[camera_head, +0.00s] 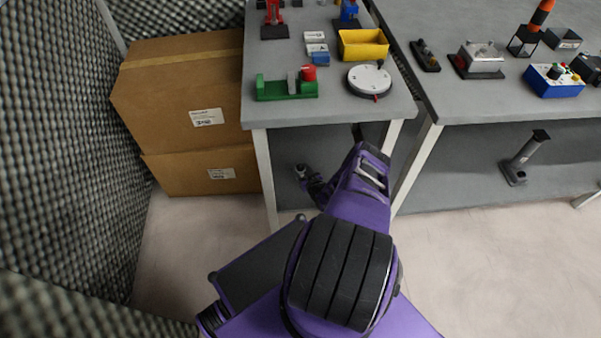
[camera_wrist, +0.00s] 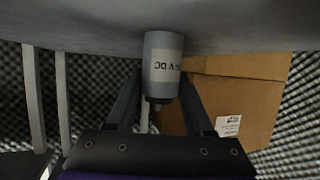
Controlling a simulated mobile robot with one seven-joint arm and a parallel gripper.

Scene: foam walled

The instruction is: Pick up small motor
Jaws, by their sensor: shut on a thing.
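The small motor (camera_wrist: 162,62) is a grey cylinder with a pale label reading "V DC" upside down and a short dark shaft at its lower end in the wrist view. My gripper (camera_wrist: 162,78) has one dark finger on each side of it and is shut on it. The motor's upper end in the picture meets a grey surface (camera_wrist: 80,22); I cannot tell whether it touches. In the head view my arm reaches to the near edge of the left table, with the motor and the fingertips hidden.
The left table (camera_head: 335,112) holds a yellow bin (camera_head: 362,45), a round dial device (camera_head: 369,80) and a green fixture (camera_head: 287,90). Cardboard boxes (camera_head: 185,95) stand left of it. A dark object (camera_head: 310,178) shows below the table. A second table (camera_head: 470,97) stands right.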

